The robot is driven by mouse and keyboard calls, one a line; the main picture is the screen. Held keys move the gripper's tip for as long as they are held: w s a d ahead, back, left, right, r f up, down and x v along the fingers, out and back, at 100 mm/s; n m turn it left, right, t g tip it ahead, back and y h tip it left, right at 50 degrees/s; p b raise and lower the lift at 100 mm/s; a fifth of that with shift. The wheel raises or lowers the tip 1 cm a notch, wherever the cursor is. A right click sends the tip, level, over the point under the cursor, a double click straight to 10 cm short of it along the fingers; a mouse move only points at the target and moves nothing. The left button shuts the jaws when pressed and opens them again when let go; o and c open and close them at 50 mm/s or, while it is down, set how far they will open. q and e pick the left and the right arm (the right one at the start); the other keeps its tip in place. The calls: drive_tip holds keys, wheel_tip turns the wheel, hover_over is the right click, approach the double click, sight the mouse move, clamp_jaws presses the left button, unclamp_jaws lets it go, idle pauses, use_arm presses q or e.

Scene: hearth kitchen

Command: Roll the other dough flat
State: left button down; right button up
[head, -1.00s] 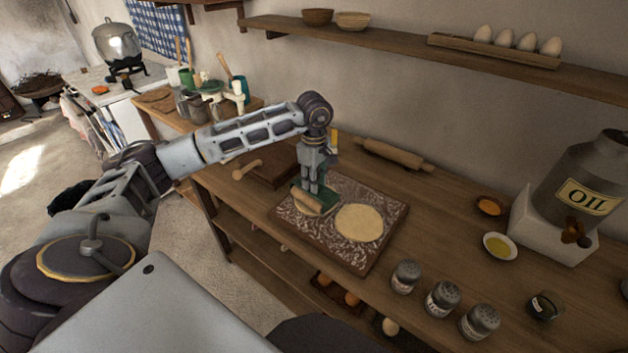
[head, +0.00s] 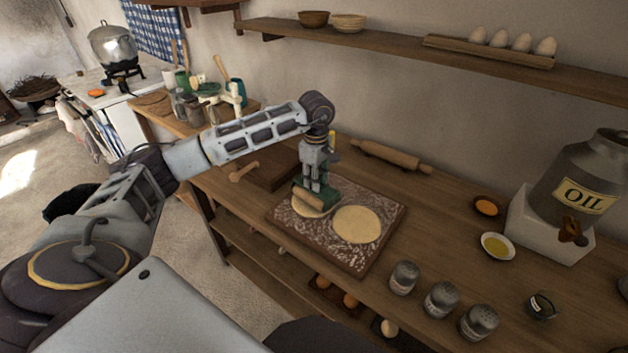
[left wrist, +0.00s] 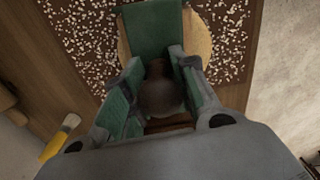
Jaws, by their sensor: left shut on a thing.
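A floured dark board (head: 352,262) lies on the wooden counter. A flat round dough (head: 357,224) lies uncovered on its right side. The other dough (head: 312,212) lies left of it, partly hidden; in the left wrist view its pale edge (left wrist: 203,42) shows as a flat, rounded sheet. My left gripper (head: 316,186) points down over this dough and is shut on a small hand roller (head: 307,201). The brown rounded handle (left wrist: 160,92) shows between the fingers in the left wrist view. I cannot tell whether the roller presses on the dough. My right gripper is not in view.
A long rolling pin (head: 391,156) lies behind the board. Several shakers (head: 441,299) stand at the front right, near small bowls (head: 497,246) and the oil can (head: 588,185). A dark wooden board (head: 272,170) with a wooden tool (head: 244,172) beside it lies at left.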

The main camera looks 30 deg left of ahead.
use_arm(q)
drive_tip(key=shift+w+f, duration=0.1)
drive_tip(key=shift+r+p, duration=2)
drive_tip(key=shift+r, duration=1.65)
drive_tip(key=shift+w, duration=0.1)
